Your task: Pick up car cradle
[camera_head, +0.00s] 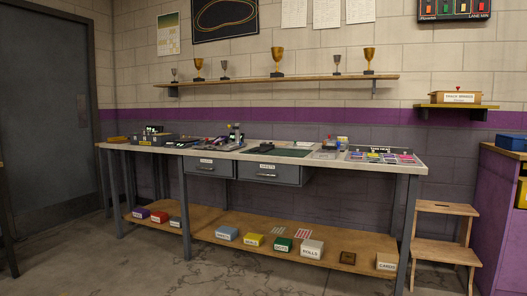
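A long workbench (245,156) with a pale top stands along the wall. I cannot tell for certain which thing is the car cradle. A small flat brown wooden piece (348,258) with a dark middle lies on the lower shelf (230,241), between a white box (312,248) and another pale labelled box (387,261). Several small items, too small to make out, crowd the bench top near a dark upright tool (235,133). My gripper is not in view.
A wooden step stool (443,246) stands right of the bench, near a purple cabinet (505,215). Two grey drawers (272,174) hang under the bench top. Labelled boxes, such as a green one (283,244), line the lower shelf. The concrete floor (120,270) in front is clear.

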